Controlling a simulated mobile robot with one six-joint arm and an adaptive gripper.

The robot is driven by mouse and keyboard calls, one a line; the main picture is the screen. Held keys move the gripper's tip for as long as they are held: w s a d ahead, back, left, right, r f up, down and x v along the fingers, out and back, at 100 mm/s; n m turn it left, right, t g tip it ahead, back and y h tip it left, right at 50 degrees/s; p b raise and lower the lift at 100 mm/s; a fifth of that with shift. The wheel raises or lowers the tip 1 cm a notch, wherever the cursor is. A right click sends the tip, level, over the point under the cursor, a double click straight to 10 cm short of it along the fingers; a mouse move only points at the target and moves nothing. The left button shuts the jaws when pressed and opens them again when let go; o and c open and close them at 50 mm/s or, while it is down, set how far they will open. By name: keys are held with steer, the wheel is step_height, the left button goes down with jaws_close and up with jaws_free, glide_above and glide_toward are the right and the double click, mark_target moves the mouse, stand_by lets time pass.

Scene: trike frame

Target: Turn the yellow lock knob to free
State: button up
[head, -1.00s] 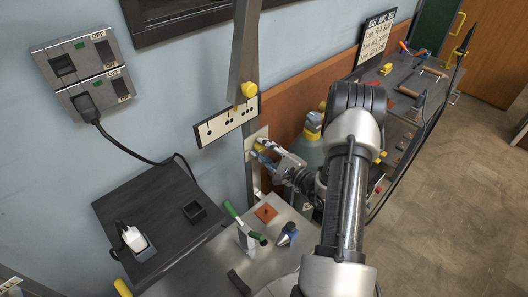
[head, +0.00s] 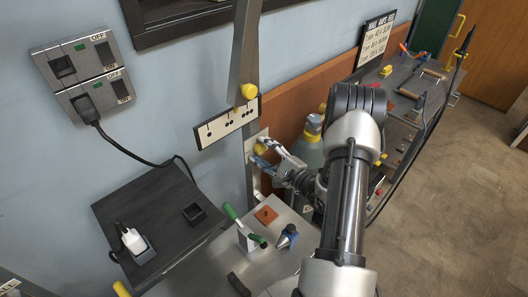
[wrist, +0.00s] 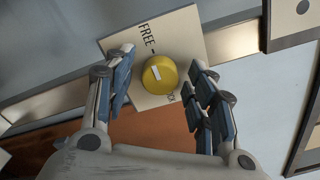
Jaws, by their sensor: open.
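The yellow lock knob (wrist: 160,74) sits on a pale square plate (wrist: 192,32) in the wrist view. A short white mark lies on its face, slanted roughly along the line between the two labels. The word FREE is readable above it; a second label below it is partly hidden by the knob and a finger. My gripper (wrist: 162,92) is open, with one finger pad on each side of the knob and gaps between. In the head view the knob (head: 260,149) shows beside my gripper (head: 266,152), on the plate at the metal post.
A grey-green bottle (head: 309,150) stands behind my gripper.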

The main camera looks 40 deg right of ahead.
steer(key=shift+s, duration=0.15)
steer(key=s+d, duration=0.1)
steer(key=s, duration=1)
steer(key=shift+s+d, duration=0.35)
